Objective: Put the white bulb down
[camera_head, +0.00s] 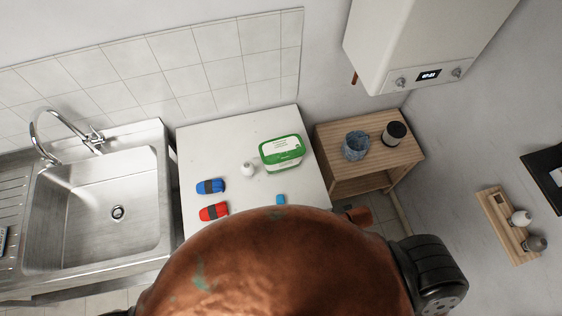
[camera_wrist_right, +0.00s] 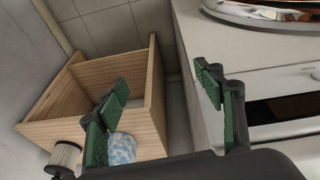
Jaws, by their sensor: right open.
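In the head view a small white rounded object (camera_head: 248,169), which looks like a bulb, rests on the white counter (camera_head: 215,145) beside a green-and-white tub. A second white, bulb-like object (camera_head: 521,217) sits on a wooden board (camera_head: 495,215) at the far right, next to a grey one (camera_head: 535,243). I cannot tell which is the task's bulb. My right gripper (camera_wrist_right: 160,88) is open in the wrist view, its green-padded fingers wide apart with nothing between them. It is not clearly visible in the head view. My left gripper is not in view.
The tub (camera_head: 282,153), a blue toy car (camera_head: 210,186), a red one (camera_head: 214,211) and a small blue item (camera_head: 281,200) stand on the counter. A wooden cabinet (camera_head: 360,178) at right bears a blue crumpled item (camera_head: 356,146) and a dark canister (camera_head: 395,134). A sink (camera_head: 100,210) is left.

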